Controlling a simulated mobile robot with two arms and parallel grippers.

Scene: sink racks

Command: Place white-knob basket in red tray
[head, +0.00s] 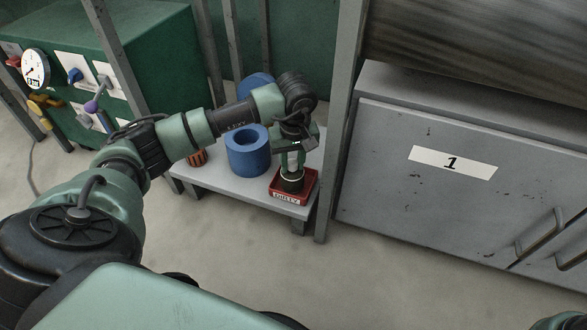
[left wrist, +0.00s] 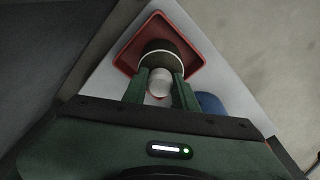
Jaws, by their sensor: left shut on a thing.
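The white-knob basket (head: 291,183) is a dark, short cylinder with a pale rim band. It is at the red tray (head: 313,184) on the low grey shelf. My left gripper (head: 292,161) points down over it and is shut on its white knob. In the left wrist view, the left gripper's fingers (left wrist: 159,84) flank the knob, and the dark basket (left wrist: 160,46) appears within the outline of the red tray (left wrist: 131,56). I cannot tell whether the basket's bottom touches the tray. My right gripper is not in view.
A blue ring-shaped object (head: 247,160) stands left of the tray, with another blue one (head: 257,85) behind. A small orange-brown object (head: 196,158) is near the shelf's left end. A grey post (head: 342,120) and cabinet (head: 430,190) stand close on the right.

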